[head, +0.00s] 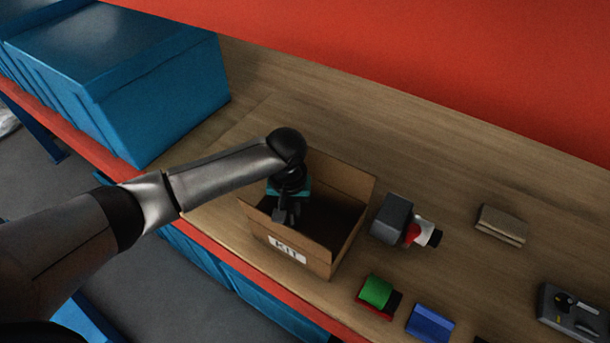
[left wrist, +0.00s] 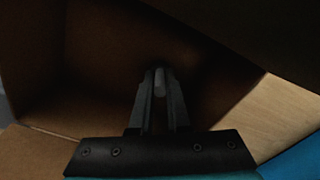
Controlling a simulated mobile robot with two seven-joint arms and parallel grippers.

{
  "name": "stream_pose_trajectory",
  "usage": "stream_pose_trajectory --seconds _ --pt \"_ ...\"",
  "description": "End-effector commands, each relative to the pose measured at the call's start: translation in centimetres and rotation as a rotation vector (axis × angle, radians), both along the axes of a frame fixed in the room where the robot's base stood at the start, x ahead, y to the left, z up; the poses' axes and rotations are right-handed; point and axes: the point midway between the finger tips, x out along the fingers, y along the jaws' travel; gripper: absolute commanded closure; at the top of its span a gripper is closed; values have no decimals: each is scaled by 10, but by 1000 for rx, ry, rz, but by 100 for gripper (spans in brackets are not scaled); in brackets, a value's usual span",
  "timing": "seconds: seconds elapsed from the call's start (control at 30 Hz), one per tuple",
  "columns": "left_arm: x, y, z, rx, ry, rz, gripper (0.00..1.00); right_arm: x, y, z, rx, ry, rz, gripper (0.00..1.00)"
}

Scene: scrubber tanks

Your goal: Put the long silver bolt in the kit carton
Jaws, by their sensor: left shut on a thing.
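The kit carton (head: 292,257) is an open brown box with a white KIT label, standing on the wooden shelf. My left gripper (head: 282,217) reaches down through its open top, at the left part of the carton. In the left wrist view, my left gripper (left wrist: 160,95) points into the dark inside of the carton (left wrist: 95,60). Its fingers are shut on a slim grey rounded thing, the silver bolt (left wrist: 159,80), of which only a small part shows. The bolt's lower end and whether it touches the carton floor cannot be told. My right gripper is out of view.
Right of the carton are a dark grey block (head: 392,217) with a red and white part, a green and red item (head: 376,293), a blue block (head: 430,322), a tan block (head: 502,225) and a grey device (head: 572,312). Blue bins (head: 130,85) stand at left. A red beam (head: 450,60) runs above.

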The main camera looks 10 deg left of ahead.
Motion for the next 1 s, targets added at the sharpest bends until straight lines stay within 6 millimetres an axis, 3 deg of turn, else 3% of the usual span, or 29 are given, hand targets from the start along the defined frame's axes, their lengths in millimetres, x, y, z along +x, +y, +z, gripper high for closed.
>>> stream_pose_trajectory --seconds 0.03,0.13,0.17,0.4,0.77,0.87,1.0 --pt "-4 3 -11 11 6 1 100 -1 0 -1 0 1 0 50" --pt "-5 4 -13 14 7 1 100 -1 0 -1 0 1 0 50" --pt "-5 4 -14 15 8 1 83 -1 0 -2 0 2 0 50" --pt "-5 5 -14 16 8 2 56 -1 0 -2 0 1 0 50" --pt "-5 6 -10 17 6 2 55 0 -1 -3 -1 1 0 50" --pt "-4 5 3 15 5 2 55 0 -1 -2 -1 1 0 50" --pt "-4 4 38 11 1 1 55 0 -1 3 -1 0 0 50"
